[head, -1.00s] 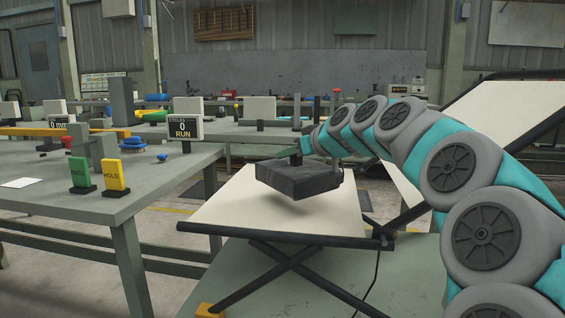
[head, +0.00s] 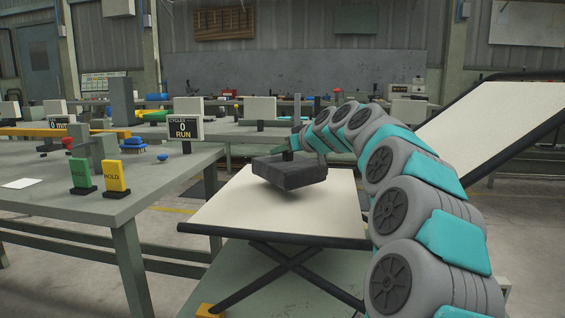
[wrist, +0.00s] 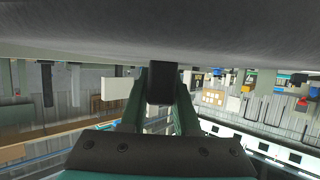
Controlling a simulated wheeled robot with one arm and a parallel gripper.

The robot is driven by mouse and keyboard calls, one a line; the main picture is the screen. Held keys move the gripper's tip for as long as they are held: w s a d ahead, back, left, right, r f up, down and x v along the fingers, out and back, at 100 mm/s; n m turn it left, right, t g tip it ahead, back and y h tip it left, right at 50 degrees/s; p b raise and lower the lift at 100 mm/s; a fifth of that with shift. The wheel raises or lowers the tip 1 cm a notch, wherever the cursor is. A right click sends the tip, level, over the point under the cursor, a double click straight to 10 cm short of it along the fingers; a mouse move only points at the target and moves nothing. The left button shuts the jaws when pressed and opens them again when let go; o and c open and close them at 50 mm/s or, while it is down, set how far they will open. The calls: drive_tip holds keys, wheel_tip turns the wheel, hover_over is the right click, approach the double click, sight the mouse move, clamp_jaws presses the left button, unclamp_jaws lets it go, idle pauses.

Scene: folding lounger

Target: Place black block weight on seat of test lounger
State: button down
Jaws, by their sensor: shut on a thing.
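The black block weight (head: 290,172) is a flat dark slab with a handle on top. My gripper (head: 291,148) is shut on it from above. In the wrist view, my gripper's two fingers (wrist: 163,82) close around the black handle, and the slab's grey surface (wrist: 160,35) fills the top. The test lounger's seat (head: 225,209) is a cream panel with a dark frame on crossed legs. The block hangs slightly tilted over the seat's middle; a soft shadow below suggests a small gap. The lounger's backrest (head: 500,105) slopes up at the right, behind my arm.
A long bench with several items runs along the back. The seat's front part is bare.

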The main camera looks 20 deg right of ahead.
sight(283, 161)
drive_tip(key=shift+f, duration=1.6)
drive_tip(key=shift+f, duration=0.1)
drive_tip(key=c, duration=0.6)
unclamp_jaws()
drive_tip(key=shift+c, duration=0.2)
drive_tip(key=v, duration=1.2)
drive_tip(key=shift+s, duration=0.15)
